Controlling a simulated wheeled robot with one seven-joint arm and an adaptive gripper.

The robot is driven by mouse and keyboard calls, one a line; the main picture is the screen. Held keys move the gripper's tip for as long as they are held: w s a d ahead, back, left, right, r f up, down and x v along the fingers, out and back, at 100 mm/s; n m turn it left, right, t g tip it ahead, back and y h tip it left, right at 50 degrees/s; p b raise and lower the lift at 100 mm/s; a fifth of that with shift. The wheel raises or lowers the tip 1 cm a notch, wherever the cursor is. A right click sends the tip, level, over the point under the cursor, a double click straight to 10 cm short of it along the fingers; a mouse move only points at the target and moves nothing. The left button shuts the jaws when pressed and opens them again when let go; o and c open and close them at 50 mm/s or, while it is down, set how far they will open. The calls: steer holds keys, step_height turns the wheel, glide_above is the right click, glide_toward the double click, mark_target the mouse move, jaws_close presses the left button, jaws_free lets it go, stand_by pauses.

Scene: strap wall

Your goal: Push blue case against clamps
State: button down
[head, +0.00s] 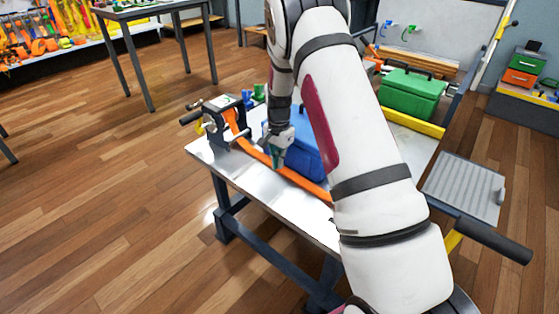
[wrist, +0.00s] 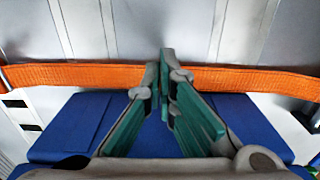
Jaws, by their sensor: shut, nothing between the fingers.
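The blue case (head: 311,146) stands on the white worktop, behind the orange strap and partly hidden by my arm. It also shows in the wrist view (wrist: 75,125), on both sides of my fingers. My gripper (head: 277,165) points down at the front left of the case, close to the strap; I cannot tell whether it touches either. In the wrist view my gripper (wrist: 163,65) is shut and empty, its tips over the strap. Small blue and green pieces, perhaps clamps (head: 258,92), are at the worktop's back left. Similar pieces are on the upright back panel (head: 408,32).
The orange strap (head: 303,184) runs across the worktop from a dark winch-like device (head: 226,107). A green case (head: 411,95) and a yellow bar (head: 413,121) are farther back. The worktop's front strip (head: 265,190) is bare. A grey ridged plate (head: 463,188) is at the right.

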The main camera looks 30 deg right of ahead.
step_height(320, 180, up, 10)
steer(key=p, duration=0.2)
steer(key=shift+s+a+p, duration=0.15)
steer(key=shift+a+p, duration=0.15)
steer(key=shift+a, duration=0.1)
